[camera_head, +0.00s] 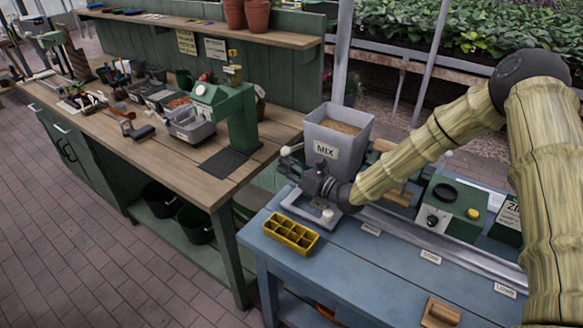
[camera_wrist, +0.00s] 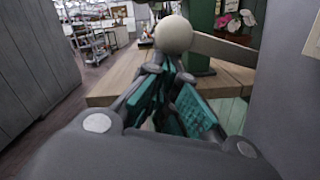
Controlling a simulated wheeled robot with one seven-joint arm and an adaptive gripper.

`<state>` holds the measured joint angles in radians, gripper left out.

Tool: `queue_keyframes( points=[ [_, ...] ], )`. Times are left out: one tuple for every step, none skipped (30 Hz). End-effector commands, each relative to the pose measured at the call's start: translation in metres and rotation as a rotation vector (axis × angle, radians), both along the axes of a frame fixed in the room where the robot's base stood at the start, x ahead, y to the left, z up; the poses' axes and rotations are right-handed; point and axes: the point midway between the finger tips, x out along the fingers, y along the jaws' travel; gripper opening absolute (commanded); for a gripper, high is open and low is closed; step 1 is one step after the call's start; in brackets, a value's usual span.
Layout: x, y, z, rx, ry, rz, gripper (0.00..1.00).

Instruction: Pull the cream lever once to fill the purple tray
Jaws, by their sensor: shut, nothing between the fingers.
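A grey hopper marked MIX (camera_head: 340,132) stands on the blue bench, filled with brown mix. A cream ball knob (camera_head: 286,151) on a short rod shows at its left side. In the wrist view the cream ball (camera_wrist: 173,34) sits just beyond my fingertips; I cannot tell whether they touch it. My gripper (camera_head: 290,168) is shut and empty, at the left front of the hopper. Its teal finger pads (camera_wrist: 170,75) come together below the ball. A yellow compartment tray (camera_head: 291,233) lies on the bench, in front of and below my gripper. I see no clearly purple tray.
A wooden bench (camera_head: 175,165) with a green machine (camera_head: 225,107) and tools stands to the left. On the blue bench, a green box with a yellow button (camera_head: 450,205) and a rail lie to the right. A wooden block (camera_head: 440,313) is near the front edge.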

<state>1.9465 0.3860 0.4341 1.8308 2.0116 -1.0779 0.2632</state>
Motion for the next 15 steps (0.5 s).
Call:
queue_keyframes(
  points=[
    [0.0006, 0.0007, 0.0000, 0.000, 0.000, 0.000, 0.00],
    [0.0008, 0.0008, 0.0000, 0.000, 0.000, 0.000, 0.00],
    [0.0010, 0.0009, -0.0001, 0.000, 0.000, -0.001, 0.00],
    [0.0010, 0.0009, -0.0001, 0.000, 0.000, -0.001, 0.00],
    [0.0010, 0.0009, -0.0002, 0.000, 0.000, -0.001, 0.00],
    [0.0009, 0.0008, -0.0002, 0.000, 0.000, -0.001, 0.00],
    [0.0009, 0.0008, -0.0002, 0.000, 0.000, -0.001, 0.00],
    [0.0008, 0.0008, -0.0002, 0.000, 0.000, -0.001, 0.00],
    [0.0008, 0.0008, -0.0002, 0.000, 0.000, -0.001, 0.00],
    [0.0009, 0.0007, -0.0001, 0.000, 0.000, -0.001, 0.00],
    [0.0008, 0.0007, -0.0001, 0.000, 0.001, -0.001, 0.00],
    [0.0009, 0.0006, 0.0002, 0.002, 0.003, -0.001, 0.00],
    [0.0009, 0.0005, 0.0009, 0.004, 0.004, -0.001, 0.00],
    [0.0009, 0.0004, 0.0016, 0.007, 0.009, -0.002, 0.00],
    [0.0010, 0.0000, 0.0029, 0.013, 0.018, -0.002, 0.00]
  ],
)
